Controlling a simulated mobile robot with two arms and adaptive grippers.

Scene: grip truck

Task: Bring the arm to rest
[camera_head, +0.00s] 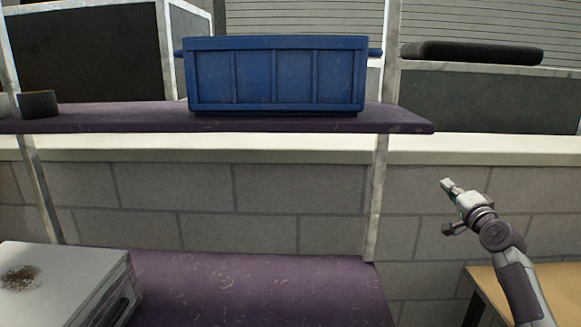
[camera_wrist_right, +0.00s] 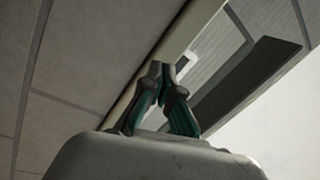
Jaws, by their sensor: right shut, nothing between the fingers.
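My right gripper (camera_head: 449,187) is raised at the right of the head view, in front of the grey block wall and clear of the shelves. Its fingers point up and to the left. In the right wrist view its fingertips (camera_wrist_right: 161,72) meet and hold nothing. My left gripper is not in the head view.
A blue crate (camera_head: 276,75) stands on the purple upper shelf (camera_head: 150,118), with a dark cup (camera_head: 38,104) at its left end. A grey box (camera_head: 70,280) sits on the lower purple shelf (camera_head: 250,290). A wooden table (camera_head: 555,285) is below my right arm.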

